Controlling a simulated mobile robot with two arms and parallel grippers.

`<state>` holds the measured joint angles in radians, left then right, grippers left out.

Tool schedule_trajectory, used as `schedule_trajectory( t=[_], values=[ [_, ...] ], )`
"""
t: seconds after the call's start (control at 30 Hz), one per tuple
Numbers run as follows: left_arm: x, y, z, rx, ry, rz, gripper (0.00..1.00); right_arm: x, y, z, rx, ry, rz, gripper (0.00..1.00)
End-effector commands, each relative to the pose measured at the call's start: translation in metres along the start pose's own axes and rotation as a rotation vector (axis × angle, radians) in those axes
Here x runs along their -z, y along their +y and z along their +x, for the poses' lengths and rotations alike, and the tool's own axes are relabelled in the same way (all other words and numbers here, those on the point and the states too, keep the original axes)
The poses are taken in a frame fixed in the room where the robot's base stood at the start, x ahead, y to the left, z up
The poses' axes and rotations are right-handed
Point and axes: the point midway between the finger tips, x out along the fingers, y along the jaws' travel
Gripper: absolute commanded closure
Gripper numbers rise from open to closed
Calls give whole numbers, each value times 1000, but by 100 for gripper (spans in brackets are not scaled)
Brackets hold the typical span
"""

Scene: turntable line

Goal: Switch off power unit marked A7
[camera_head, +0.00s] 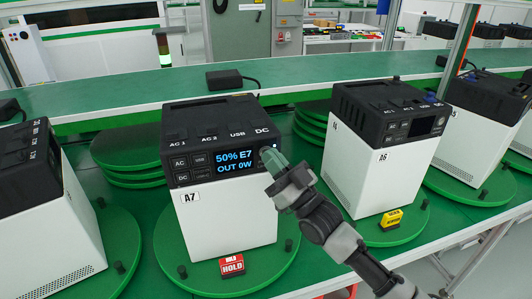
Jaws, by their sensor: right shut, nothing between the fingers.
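The power unit marked A7 (225,217) is a white box with a black top, standing on a green round turntable plate (190,279). Its lit display (234,161) reads "50% E7" and "OUT 0W", with small AC, USB and DC buttons (190,169) to its left. My right gripper (272,160) is shut and empty, its tips at the right end of the black front panel, just right of the display. I cannot tell whether they touch it, and they hide part of the panel there. My left gripper is not in view.
A red HOLD tag (232,266) lies in front of A7. Unit A6 (367,175), with a yellow tag (391,218), stands to the right, close to my right arm. Another unit (471,140) stands farther right, and one (48,238) at left. A black adapter (225,79) sits on the ledge behind.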

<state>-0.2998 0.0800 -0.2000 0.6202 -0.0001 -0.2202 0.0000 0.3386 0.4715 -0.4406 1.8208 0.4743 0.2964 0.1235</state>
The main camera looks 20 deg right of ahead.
Motion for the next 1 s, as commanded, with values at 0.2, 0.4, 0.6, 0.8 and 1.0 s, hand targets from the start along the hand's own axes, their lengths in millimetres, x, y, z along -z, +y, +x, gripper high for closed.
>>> schedule_trajectory(
  t=[0.2, 0.4, 0.6, 0.8, 1.0],
  values=[
    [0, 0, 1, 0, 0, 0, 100, -1, 1, 2, 0, 1, 0, 100],
    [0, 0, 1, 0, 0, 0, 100, -1, 1, 2, 0, 1, 0, 100],
    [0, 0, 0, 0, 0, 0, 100, 0, 0, 1, 0, 0, 0, 100],
    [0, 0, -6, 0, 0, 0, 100, 5, -5, -6, 0, -1, 1, 100],
    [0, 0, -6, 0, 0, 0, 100, 6, -6, -9, 0, 0, 0, 100]
  ],
)
